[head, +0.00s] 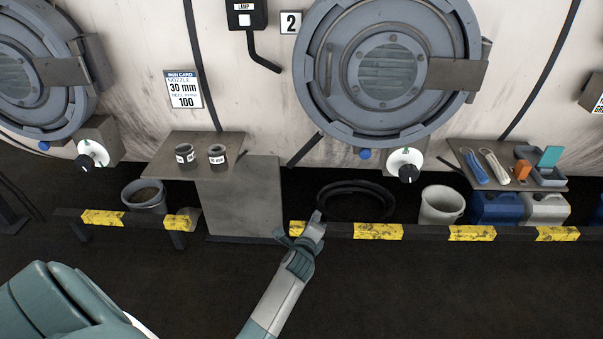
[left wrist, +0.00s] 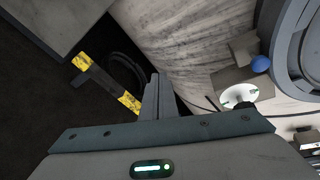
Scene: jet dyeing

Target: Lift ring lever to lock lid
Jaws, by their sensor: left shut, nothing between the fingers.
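The round grey lid (head: 340,60) of machine 2 is on the pale wall, with a window in its middle and a hinge-like arm at its right. It also shows in part at the right edge of the left wrist view (left wrist: 290,50). A dark bar (head: 305,149) slants down-left from the lid's lower left rim; it looks like the ring lever, but I cannot be sure. My left gripper (head: 316,219) is shut and empty, below this bar in the picture and apart from the lid. Its fingers also show in the left wrist view (left wrist: 156,90). My right gripper is not in view.
A yellow-and-black rail (head: 378,231) runs low along the front. A grey shelf (head: 205,143) with two small cups stands left. A tool shelf (head: 506,181) is right. A blue knob (head: 365,154) and white dial (head: 402,160) sit under the lid. Dark floor in front is clear.

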